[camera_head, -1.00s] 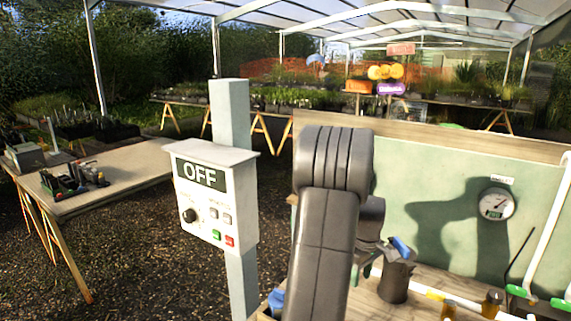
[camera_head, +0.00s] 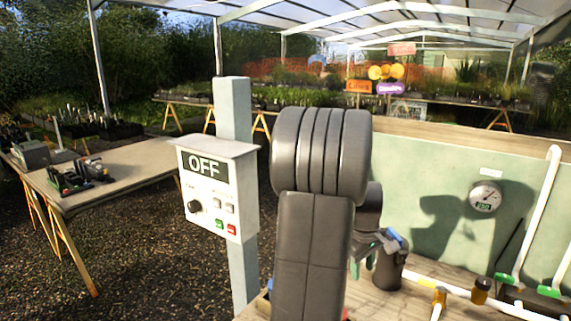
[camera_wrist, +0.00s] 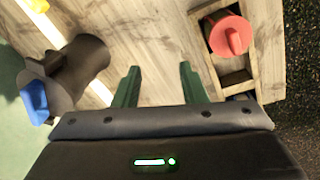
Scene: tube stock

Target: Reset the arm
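My arm rises in front of the camera in the head view and hides part of the workbench. In the wrist view my gripper (camera_wrist: 158,85) has two green fingers standing well apart, with only bare bench between them. It also shows in part in the head view (camera_head: 362,262), low behind my arm. The wooden bench top (camera_wrist: 140,35) lies beneath the fingers, and nothing is held.
A control box reading OFF (camera_head: 210,168) stands on a post left of my arm. A gauge (camera_head: 485,197) and white pipe (camera_head: 540,205) are at right. A wooden tray (camera_wrist: 252,55) holds a red round thing (camera_wrist: 229,35). A table (camera_head: 130,175) stands at left.

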